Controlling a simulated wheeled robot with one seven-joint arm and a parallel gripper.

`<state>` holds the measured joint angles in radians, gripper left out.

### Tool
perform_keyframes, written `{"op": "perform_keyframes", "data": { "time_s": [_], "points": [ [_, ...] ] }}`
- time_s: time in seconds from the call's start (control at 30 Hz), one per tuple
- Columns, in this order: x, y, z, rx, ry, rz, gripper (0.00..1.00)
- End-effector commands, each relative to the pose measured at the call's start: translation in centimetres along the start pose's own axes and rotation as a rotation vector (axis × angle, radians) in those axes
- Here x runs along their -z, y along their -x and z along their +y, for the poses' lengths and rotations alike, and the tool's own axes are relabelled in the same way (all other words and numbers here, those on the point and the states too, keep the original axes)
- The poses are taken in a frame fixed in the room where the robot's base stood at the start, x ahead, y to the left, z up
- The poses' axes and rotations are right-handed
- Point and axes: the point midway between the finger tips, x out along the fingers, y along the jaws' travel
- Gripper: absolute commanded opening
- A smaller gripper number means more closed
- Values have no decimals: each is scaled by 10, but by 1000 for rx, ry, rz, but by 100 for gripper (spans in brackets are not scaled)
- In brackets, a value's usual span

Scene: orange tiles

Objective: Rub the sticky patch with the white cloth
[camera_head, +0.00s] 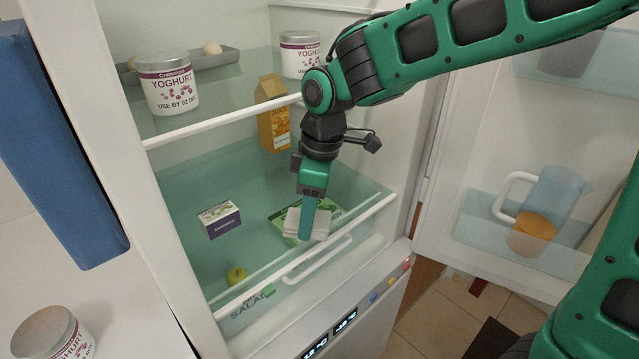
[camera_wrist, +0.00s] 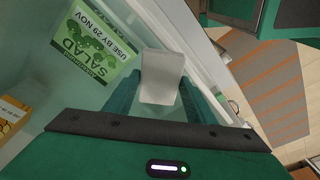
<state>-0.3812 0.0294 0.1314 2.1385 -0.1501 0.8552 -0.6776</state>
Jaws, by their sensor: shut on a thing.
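The white cloth (camera_head: 322,224) is held between the fingers of my gripper (camera_head: 307,232), over the front of the lower fridge compartment (camera_head: 175,185). In the wrist view the cloth (camera_wrist: 162,72) is a pale folded pad sticking out between the two green fingers of my gripper (camera_wrist: 163,95). My gripper points downward, just behind the front rail and above a green salad pack.
The salad pack (camera_wrist: 93,45) lies beside the cloth. The front rail (camera_head: 345,246) borders the compartment. The open door holds a jug (camera_head: 552,192).

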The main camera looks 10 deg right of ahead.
Motion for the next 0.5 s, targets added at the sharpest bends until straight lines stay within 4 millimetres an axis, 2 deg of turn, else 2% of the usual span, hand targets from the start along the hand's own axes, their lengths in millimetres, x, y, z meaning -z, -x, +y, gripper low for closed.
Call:
{"op": "perform_keyframes", "data": {
  "time_s": [0.03,0.5],
  "points": [
    [-1,8,2,-4,-3,2,26],
    [4,50,2,-5,-7,3,26]
  ]
}}
